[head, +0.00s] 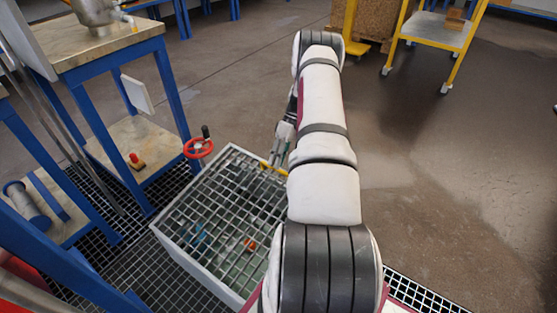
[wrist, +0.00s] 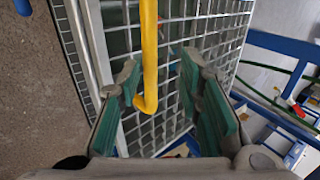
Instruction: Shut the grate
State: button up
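The grate (head: 190,207) is a pale metal grid on top of a light grey box (head: 196,268) in the head view. It also fills the middle of the wrist view (wrist: 205,32). I cannot tell whether it lies fully flat on the box. Its yellow bar handle (head: 272,168) is at the right side, partly hidden by my arm. In the wrist view the handle (wrist: 149,50) runs down between the fingers of my gripper (wrist: 158,70). My gripper is open, with a gap on both sides of the handle. It also shows in the head view (head: 281,146).
A red valve wheel (head: 198,148) stands beside the box's far left corner. Blue-framed benches (head: 115,50) are close on the left. Small blue and red items (head: 249,245) show through the grate. A yellow cart (head: 437,30) stands far back right. The floor on the right is clear.

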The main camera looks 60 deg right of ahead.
jog(key=v, duration=1.2)
jog(key=shift+c, duration=0.3)
